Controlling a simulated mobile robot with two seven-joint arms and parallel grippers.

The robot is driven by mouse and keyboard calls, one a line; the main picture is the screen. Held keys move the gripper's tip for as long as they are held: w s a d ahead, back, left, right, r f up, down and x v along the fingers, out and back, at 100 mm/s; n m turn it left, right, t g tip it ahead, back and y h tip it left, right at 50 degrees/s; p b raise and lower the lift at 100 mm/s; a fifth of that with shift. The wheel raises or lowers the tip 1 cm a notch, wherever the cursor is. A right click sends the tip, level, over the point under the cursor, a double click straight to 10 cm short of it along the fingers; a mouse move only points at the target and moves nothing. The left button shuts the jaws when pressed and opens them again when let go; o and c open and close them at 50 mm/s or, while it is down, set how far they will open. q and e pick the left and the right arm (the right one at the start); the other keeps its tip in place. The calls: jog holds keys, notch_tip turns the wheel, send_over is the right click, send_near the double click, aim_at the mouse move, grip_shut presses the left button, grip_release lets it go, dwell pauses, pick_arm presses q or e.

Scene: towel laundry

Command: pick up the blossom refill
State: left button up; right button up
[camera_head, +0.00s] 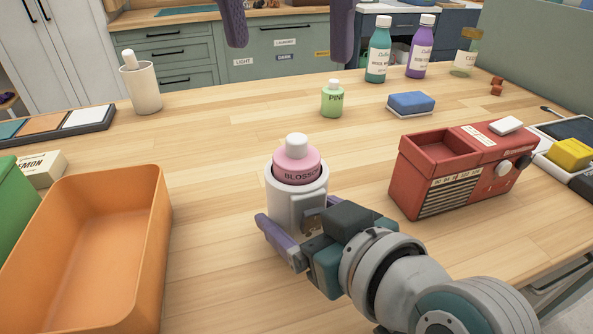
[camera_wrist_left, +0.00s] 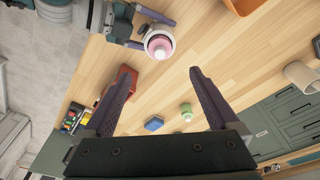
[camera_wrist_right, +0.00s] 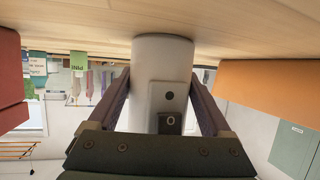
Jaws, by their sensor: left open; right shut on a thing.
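The blossom refill (camera_head: 297,168) is a pink bottle with a white cap and a "BLOSSOM" label. It sits upright in a white cylindrical holder (camera_head: 296,205) at the middle of the table; its lower part is hidden inside. My right gripper (camera_head: 287,236) is shut around the holder, low on its body; the right wrist view shows a finger on each side of the holder (camera_wrist_right: 163,60). My left gripper (camera_head: 290,50) is open and empty above the far side of the table. In the left wrist view the pink refill (camera_wrist_left: 159,46) lies beyond its fingertips (camera_wrist_left: 163,72).
An orange bin (camera_head: 150,215) stands at left and a red radio (camera_head: 440,175) at right. A green bottle (camera_head: 332,99), blue sponge (camera_head: 410,103), white container (camera_head: 142,88) and tall teal (camera_head: 378,55) and purple (camera_head: 419,52) bottles stand farther back. Table around the holder is clear.

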pick_arm(q)
send_over(296, 137)
jog(key=s, duration=0.1)
jog(key=f, duration=0.6)
jog(key=shift+a, duration=0.25)
jog(key=f, duration=0.3)
jog(key=w+f, duration=0.1)
jog(key=f, duration=0.1)
jog(key=shift+d+f, duration=0.3)
jog(key=shift+f, duration=0.05)
jog(key=shift+c, duration=0.4)
jog(key=c, duration=1.4)
jog(key=shift+r, duration=0.1)
